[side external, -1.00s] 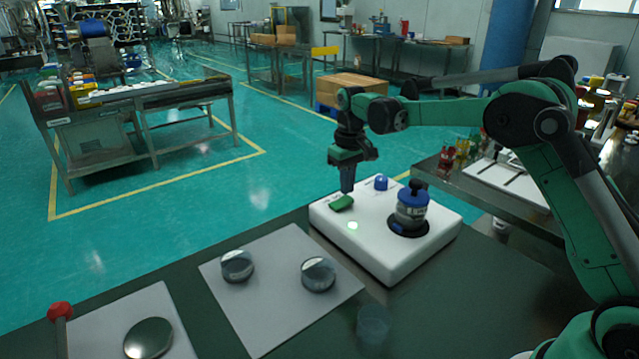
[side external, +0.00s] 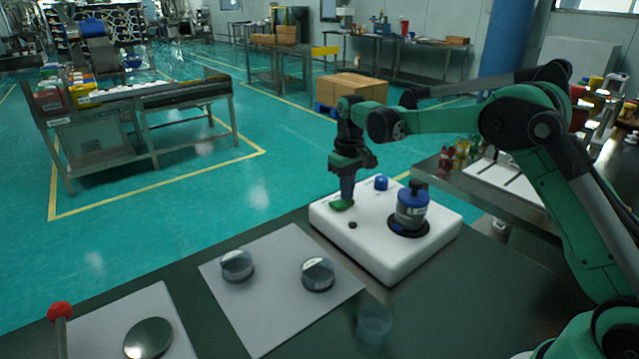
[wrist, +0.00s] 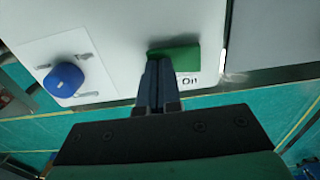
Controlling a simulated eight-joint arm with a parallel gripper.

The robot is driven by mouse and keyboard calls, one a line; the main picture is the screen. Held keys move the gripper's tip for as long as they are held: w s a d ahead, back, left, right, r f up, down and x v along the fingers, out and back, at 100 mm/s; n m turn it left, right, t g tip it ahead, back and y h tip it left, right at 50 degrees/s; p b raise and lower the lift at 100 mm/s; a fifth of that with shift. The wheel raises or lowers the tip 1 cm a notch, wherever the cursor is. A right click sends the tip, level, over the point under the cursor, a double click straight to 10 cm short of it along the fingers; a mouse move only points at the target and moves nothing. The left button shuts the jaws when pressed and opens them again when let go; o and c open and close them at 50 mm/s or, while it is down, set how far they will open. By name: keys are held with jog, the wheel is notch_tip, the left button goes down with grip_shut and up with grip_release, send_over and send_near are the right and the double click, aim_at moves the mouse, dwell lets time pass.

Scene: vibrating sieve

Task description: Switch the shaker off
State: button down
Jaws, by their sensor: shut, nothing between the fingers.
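The white shaker base (side external: 385,251) stands on the dark table, with a blue-lidded sieve stack (side external: 411,208) on its round black seat. A green switch (side external: 341,205) is on the base's far left part; it also shows in the wrist view (wrist: 175,53). A blue knob (side external: 381,183) is to its right. The small round indicator (side external: 352,225) in front of the switch is dark. My gripper (side external: 346,201) is shut and empty, pointing down with its fingertips at the switch, apparently touching it. In the wrist view the fingertips (wrist: 157,62) overlap the switch's near edge.
A grey mat (side external: 285,300) with two round metal sieve pieces lies left of the base. A clear cup (side external: 374,324) stands in front.

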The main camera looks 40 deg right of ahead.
jog(key=shift+r, duration=3.5)
jog(key=shift+a+r, duration=0.1)
jog(key=s+a+t, duration=0.3)
jog(key=s, duration=0.6)
jog(key=s+a+t, duration=0.4)
jog(key=s, duration=0.5)
jog(key=shift+s+r, duration=0.15)
jog(key=shift+r, duration=0.05)
jog(key=shift+a, duration=0.1)
